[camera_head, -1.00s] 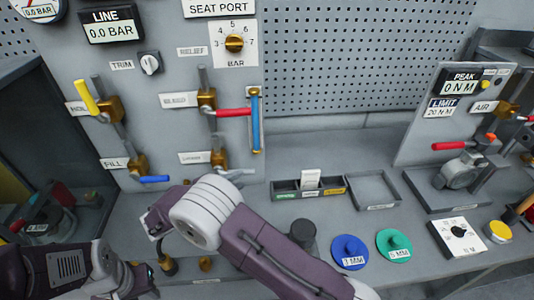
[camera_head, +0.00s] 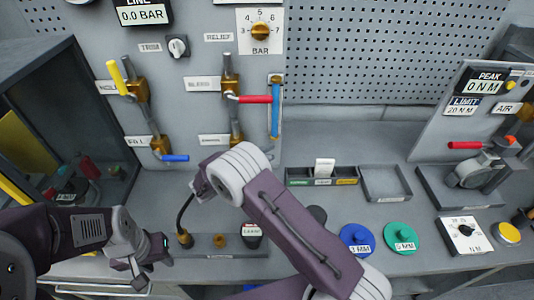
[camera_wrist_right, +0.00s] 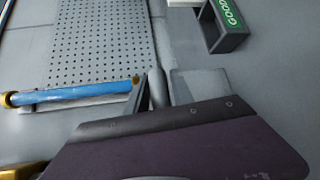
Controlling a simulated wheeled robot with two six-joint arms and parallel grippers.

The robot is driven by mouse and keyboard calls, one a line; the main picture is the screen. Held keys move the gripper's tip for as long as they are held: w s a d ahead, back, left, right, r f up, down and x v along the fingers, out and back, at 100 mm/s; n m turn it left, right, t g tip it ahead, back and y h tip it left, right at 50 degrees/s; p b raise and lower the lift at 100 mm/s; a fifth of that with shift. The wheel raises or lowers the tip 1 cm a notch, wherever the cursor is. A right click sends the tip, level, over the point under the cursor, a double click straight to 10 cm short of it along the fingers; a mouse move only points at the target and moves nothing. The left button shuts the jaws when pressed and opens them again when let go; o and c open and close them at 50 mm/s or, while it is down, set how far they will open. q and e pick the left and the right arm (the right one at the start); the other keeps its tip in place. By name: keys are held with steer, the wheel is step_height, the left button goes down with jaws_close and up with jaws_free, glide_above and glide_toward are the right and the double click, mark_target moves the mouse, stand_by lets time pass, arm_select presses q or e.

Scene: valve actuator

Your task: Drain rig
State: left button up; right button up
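The rig panel carries a yellow-handled valve (camera_head: 117,78), a blue-handled fill valve (camera_head: 174,158) and a red-handled bleed valve (camera_head: 255,99). The lower label (camera_head: 213,140) marks another valve, whose handle is hidden behind my right wrist. The line gauge (camera_head: 142,14) reads 0.0 BAR. A blue sight tube (camera_head: 275,108) stands right of the valves; the right wrist view shows it too (camera_wrist_right: 75,93). My right gripper (camera_wrist_right: 155,92) is close below the tube's lower end; a grey rounded part shows there, and its grip is unclear. My left gripper (camera_head: 150,266) looks open and empty over the bench front.
A labelled bin tray (camera_head: 322,182) and an empty tray (camera_head: 385,183) stand on the bench. Blue (camera_head: 357,238) and green (camera_head: 401,237) discs lie in front. A second panel (camera_head: 470,110) with a red lever stands right. A dark cabinet (camera_head: 60,130) is left.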

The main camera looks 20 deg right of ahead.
steer(key=shift+d, duration=0.1)
jaws_close()
steer(key=shift+f, duration=0.1)
stand_by(1.1)
